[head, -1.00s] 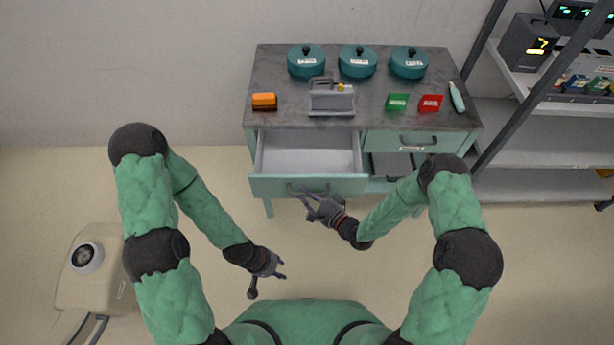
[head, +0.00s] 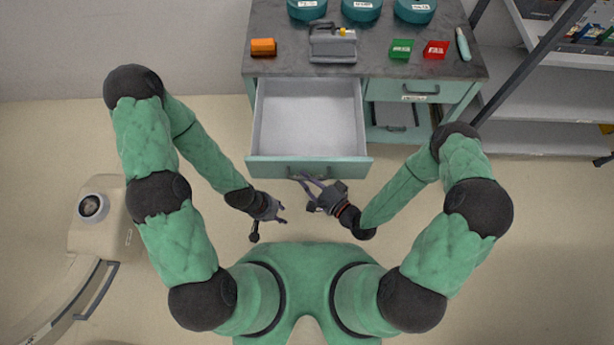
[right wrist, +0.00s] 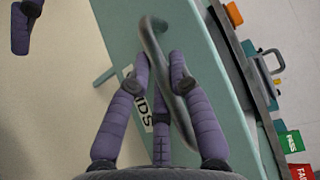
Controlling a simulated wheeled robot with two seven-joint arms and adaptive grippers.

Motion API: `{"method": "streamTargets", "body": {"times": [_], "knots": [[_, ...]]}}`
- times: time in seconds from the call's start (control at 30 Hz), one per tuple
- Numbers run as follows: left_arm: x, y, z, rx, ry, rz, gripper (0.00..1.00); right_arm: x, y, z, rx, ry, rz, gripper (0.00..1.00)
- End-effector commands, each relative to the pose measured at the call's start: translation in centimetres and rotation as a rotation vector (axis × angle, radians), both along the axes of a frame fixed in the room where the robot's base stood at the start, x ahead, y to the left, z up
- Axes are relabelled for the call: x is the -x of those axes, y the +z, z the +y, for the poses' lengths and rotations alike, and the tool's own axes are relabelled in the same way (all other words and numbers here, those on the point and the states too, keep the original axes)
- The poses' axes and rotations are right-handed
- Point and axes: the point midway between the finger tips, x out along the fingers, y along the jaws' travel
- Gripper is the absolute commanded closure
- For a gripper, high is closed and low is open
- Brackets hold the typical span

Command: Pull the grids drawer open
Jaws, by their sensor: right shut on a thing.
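The grids drawer (head: 309,122) is the left drawer of the green cart; it stands pulled far out and its inside looks empty. In the right wrist view its green front (right wrist: 200,60) carries a white label, partly hidden, with "IDS" readable, and a dark bar handle (right wrist: 152,45). My right gripper (head: 308,182) is at the drawer front, and in the right wrist view its purple fingers (right wrist: 160,75) are shut around the handle. My left gripper (head: 281,215) is open and empty, below and left of the drawer front, apart from it.
The cart top (head: 375,65) holds an orange block (head: 263,47), a grey case (head: 333,44), green (head: 401,49) and red (head: 436,50) boxes and teal pots. A second drawer (head: 420,90) is closed. Shelves stand at right; a beige machine (head: 98,215) stands at left.

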Motion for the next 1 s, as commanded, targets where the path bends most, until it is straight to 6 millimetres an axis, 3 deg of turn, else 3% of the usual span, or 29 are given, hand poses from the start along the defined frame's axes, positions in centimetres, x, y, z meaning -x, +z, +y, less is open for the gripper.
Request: {"method": "streamTargets", "body": {"times": [0.07, 0.1, 0.17, 0.57, 1.0], "knots": [[0.0, 0.0, 0.0, 0.000, 0.000, 0.000, 0.60, 0.1, -0.1, 0.0, -0.002, 0.001, 0.003, 1.00], [0.0, 0.0, 0.0, 0.000, 0.000, 0.000, 0.60, 0.1, -0.1, 0.0, -0.001, 0.001, 0.004, 0.68], [0.0, 0.0, 0.0, 0.000, 0.000, 0.000, 0.60, 0.0, -0.1, 0.0, -0.002, 0.001, 0.003, 0.54], [0.0, 0.0, 0.0, 0.000, 0.000, 0.000, 0.60, 0.1, 0.0, -0.2, 0.000, -0.001, 0.002, 0.54], [0.0, 0.0, 0.0, 0.000, 0.000, 0.000, 0.60, 3.3, 0.6, -3.6, 0.000, -0.006, 0.003, 0.54]]}}
